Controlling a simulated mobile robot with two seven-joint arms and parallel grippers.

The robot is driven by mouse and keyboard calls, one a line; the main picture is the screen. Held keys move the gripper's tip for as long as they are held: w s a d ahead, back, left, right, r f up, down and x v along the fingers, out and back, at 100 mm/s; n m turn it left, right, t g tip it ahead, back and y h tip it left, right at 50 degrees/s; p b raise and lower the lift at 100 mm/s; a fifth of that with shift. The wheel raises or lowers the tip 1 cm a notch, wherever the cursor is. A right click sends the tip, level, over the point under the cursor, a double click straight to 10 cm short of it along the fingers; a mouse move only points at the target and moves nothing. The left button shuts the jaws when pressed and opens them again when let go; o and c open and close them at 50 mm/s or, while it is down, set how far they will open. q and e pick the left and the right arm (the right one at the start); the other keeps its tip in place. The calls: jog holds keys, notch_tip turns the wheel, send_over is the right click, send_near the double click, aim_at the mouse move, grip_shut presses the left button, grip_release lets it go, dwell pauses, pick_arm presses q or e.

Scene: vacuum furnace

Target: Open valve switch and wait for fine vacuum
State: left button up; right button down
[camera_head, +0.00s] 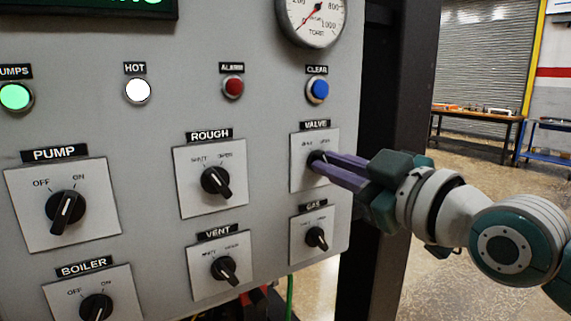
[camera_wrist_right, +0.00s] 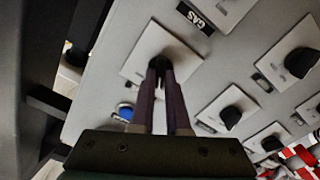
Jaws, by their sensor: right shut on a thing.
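The valve switch (camera_head: 316,157) is a black knob on a light square plate (camera_head: 302,174) under the VALVE label (camera_head: 315,125), at the right of the grey panel. My right gripper (camera_head: 318,164) reaches in from the right, its purple fingers shut on the knob. In the right wrist view the fingers (camera_wrist_right: 162,68) meet at the valve plate (camera_wrist_right: 140,52) and hide most of the knob. A round gauge (camera_head: 312,20) marked Torr, with a red needle, is at the top, cut by the picture edge. My left gripper is not in view.
The ROUGH knob (camera_head: 216,181) is left of the valve, the GAS knob (camera_head: 316,238) below it, and the VENT knob (camera_head: 223,269) lower left. The blue CLEAR button (camera_head: 317,90) is just above. A dark post (camera_head: 388,150) stands right of the panel.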

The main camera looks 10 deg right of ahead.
jog(key=shift+m, duration=0.3)
dwell(0.4)
jog(key=m+p, duration=0.1)
jog(key=m, duration=0.3)
jog(key=shift+d, duration=0.1)
jog(key=shift+d+m+p, duration=0.1)
jog(key=shift+m+p, duration=0.35)
jog(key=shift+m, duration=3.15)
jog(key=c, duration=0.9)
grip_release()
